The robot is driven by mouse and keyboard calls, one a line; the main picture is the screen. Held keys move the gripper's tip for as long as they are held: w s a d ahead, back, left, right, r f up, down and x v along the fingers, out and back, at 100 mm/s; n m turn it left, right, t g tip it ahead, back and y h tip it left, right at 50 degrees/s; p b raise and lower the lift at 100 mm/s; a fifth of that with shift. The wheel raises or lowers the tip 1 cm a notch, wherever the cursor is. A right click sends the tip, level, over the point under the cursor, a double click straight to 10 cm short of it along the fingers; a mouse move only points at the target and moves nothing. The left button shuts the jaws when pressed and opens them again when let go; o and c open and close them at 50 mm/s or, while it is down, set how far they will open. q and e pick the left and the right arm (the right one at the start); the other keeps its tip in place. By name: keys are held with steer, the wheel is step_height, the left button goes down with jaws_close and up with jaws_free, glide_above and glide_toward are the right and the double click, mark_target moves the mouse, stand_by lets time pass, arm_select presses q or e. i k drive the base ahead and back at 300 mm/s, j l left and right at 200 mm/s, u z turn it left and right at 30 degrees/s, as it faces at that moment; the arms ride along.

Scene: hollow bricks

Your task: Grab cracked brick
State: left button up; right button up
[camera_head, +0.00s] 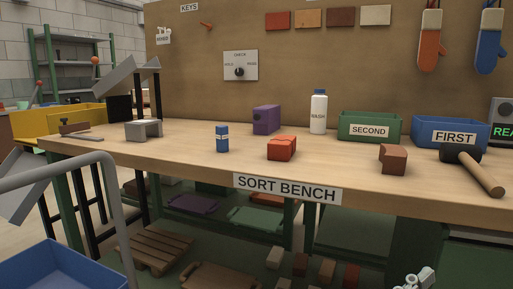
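Several brick-like blocks stand apart on the sort bench (330,180). A brown brick (393,158) at the right has an uneven, notched left side; I cannot tell whether this is a crack. An orange-red brick (281,148) stands at the middle front and a purple hollow brick (266,119) behind it. A small blue item with a white band (222,138) and a grey hollow block (143,130) stand to the left. What looks like part of my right gripper (415,279) shows at the bottom edge, below and away from the bench top; its fingers are unclear. My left gripper is not in view.
A hammer (478,170) lies right of the brown brick. Behind are a green SECOND bin (369,131), a blue FIRST bin (450,135) and a white bottle (318,112). A grey rail (60,177) stands at the left. The front middle of the bench is clear.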

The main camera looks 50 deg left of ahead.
mark_target(281, 149)
steer(key=u, duration=1.3)
steer(key=z, duration=0.1)
steer(key=k+j, duration=0.05)
